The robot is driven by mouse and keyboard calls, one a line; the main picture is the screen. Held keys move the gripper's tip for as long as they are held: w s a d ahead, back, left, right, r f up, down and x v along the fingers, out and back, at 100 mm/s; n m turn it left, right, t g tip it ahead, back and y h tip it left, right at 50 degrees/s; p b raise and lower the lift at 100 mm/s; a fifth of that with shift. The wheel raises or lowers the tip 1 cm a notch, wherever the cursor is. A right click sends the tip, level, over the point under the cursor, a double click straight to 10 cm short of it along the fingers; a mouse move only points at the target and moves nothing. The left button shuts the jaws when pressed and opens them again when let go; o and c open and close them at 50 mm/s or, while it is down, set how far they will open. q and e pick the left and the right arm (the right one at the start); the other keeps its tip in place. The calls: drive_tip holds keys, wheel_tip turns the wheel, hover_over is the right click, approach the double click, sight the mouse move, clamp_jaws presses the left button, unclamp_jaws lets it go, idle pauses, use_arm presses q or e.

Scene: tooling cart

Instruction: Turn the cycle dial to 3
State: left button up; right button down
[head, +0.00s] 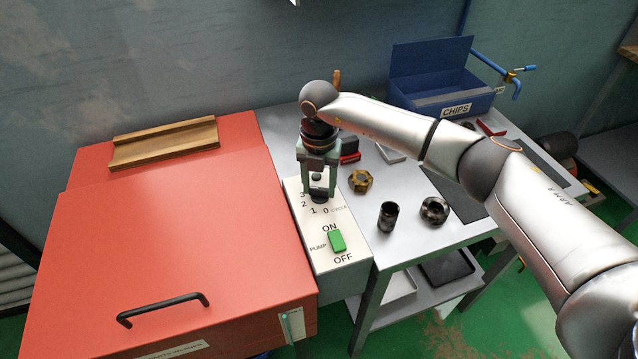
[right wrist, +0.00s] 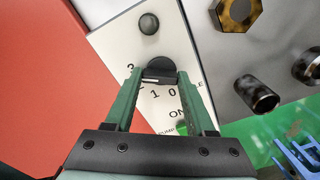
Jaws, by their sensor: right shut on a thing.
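The cycle dial (head: 319,195) is a black knob on the cream control panel (head: 345,275), with the numbers 0, 1, 2 and 3 around it. In the right wrist view the dial (right wrist: 160,72) sits between the two green fingertips. My right gripper (head: 319,193) reaches down from above and is shut on the dial; it also shows in the right wrist view (right wrist: 159,76). The fingers partly cover the dial and its scale, and I cannot tell which number it points to. My left gripper is not in view.
A green pump switch (head: 337,241) sits below the dial between ON and OFF. A smaller black knob (right wrist: 149,23) stands behind the dial. The red lid (head: 180,255) is close on the left. On the right bench are a brass nut (head: 361,181), dark cylindrical parts and a blue chips bin (head: 440,95).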

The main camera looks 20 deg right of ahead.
sight(319, 188)
idle(0.3)
drive_tip(key=shift+c, duration=1.2)
unclamp_jaws()
drive_tip(key=shift+r, duration=0.1)
wheel_tip(319, 188, up, 12)
drive_tip(key=b, duration=0.1)
drive_tip(key=shift+r+b, duration=0.2)
drive_tip(key=shift+b, duration=0.1)
